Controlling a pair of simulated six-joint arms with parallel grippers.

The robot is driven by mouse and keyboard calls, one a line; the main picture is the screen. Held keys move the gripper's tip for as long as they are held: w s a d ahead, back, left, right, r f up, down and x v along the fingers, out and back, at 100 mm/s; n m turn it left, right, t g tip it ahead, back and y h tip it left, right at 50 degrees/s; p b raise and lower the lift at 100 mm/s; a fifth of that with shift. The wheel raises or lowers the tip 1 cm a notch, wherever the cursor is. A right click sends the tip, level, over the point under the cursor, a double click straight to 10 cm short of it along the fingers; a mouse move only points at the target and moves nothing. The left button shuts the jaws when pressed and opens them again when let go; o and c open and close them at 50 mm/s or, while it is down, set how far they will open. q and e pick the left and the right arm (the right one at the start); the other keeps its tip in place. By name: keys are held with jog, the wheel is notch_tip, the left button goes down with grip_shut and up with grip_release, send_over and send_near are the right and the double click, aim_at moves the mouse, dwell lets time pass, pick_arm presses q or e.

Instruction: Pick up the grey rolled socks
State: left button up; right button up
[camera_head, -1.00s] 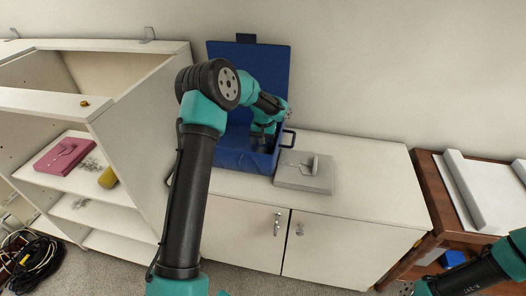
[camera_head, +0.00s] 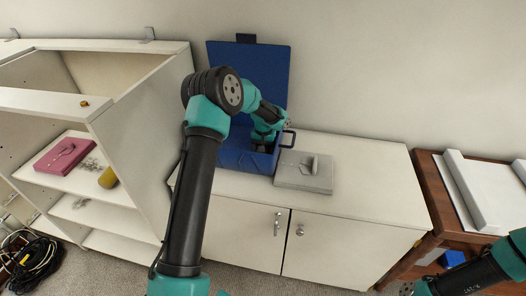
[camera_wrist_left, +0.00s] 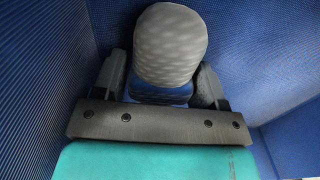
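The grey rolled socks (camera_wrist_left: 170,45) show in the left wrist view as a rounded, textured grey bundle inside the blue box (camera_wrist_left: 265,60). My left gripper (camera_wrist_left: 162,64) is open, with one finger on each side of the bundle's lower part. A gap shows at the left finger; whether the right finger touches the socks I cannot tell. In the head view the blue box (camera_head: 232,160) stands open on the cabinet with my left wrist reaching down into it, and the socks are hidden there.
A flat grey object (camera_head: 305,177) lies on the cabinet top (camera_head: 365,185) beside the box. The box's raised lid (camera_head: 225,62) stands behind my arm. A white shelf unit (camera_head: 125,215) is at the left, a brown table (camera_head: 437,195) at the right. The cabinet's right part is clear.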

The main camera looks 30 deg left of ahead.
pick_arm(q)
jog(key=c, duration=0.7)
jog(key=shift+o, duration=0.2)
jog(key=shift+r, duration=0.15)
notch_tip(320, 180, up, 10)
jog(key=shift+f, duration=0.1)
dwell(0.3)
